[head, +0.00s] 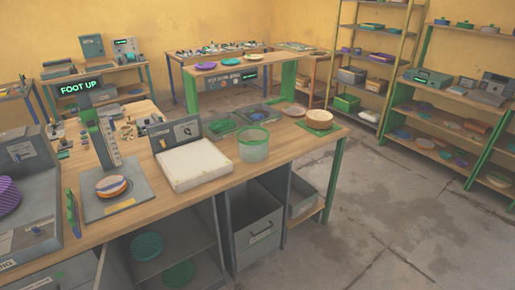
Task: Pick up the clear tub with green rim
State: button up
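The clear tub with green rim (254,150) stands upright on the wooden workbench, right of the middle of the bench top in the head view. Its green rim is at the top and its see-through wall shows below. It stands a little apart from the white-topped box to its left. My gripper does not show in this view.
A white-topped box (194,164) stands left of the tub. A press with a grey base (112,207) stands further left. A plate lies on a green mat (332,127) to the right. Green trays (221,128) lie behind. Clear floor (400,190) is at the right.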

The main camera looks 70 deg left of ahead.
aim_at(248, 152)
jog(key=i, duration=0.85)
jog(key=z, duration=0.15)
jog(key=k, duration=0.15)
jog(key=u, duration=2.85)
jog(key=i, duration=0.45)
jog(key=u, duration=0.1)
